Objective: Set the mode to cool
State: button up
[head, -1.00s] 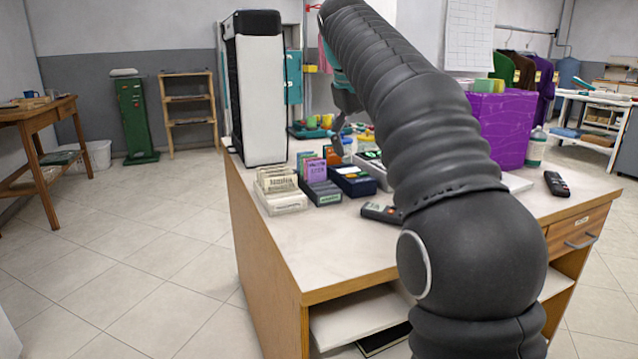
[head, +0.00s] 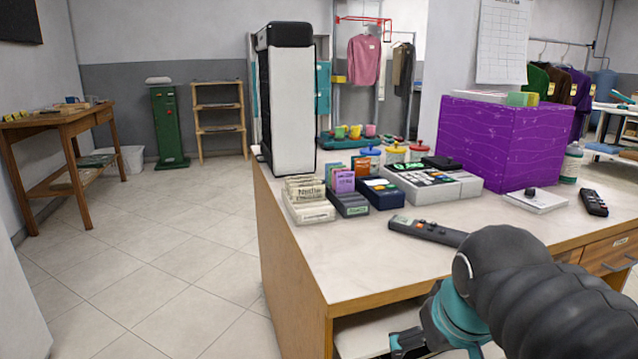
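A dark remote control (head: 428,231) with a small screen and an orange button lies on the counter near its front; the arm is close to its right end. A second dark remote (head: 593,202) with a red button lies at the right of the counter. A tall white and black tower appliance (head: 291,105) stands at the counter's far left corner. No mode label is readable on any of them. My gripper (head: 408,345) is low at the bottom edge, in front of the counter, partly cut off. It seems to hold nothing, but its opening is unclear.
The counter (head: 375,268) holds card boxes (head: 309,203), a grey keypad device (head: 424,182), a purple box (head: 505,140), a small white pad with a black knob (head: 535,199), and colourful jars. Its front left top is clear. Open floor lies to the left.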

jog(key=s+f, duration=0.4)
jog(key=f, duration=0.2)
jog(key=shift+s+f+m, duration=0.2)
jog(key=shift+s+m, duration=0.15)
jog(key=shift+m, duration=0.05)
jog(key=shift+a, duration=0.1)
jog(key=shift+c, duration=0.3)
grip_shut()
dwell(0.5)
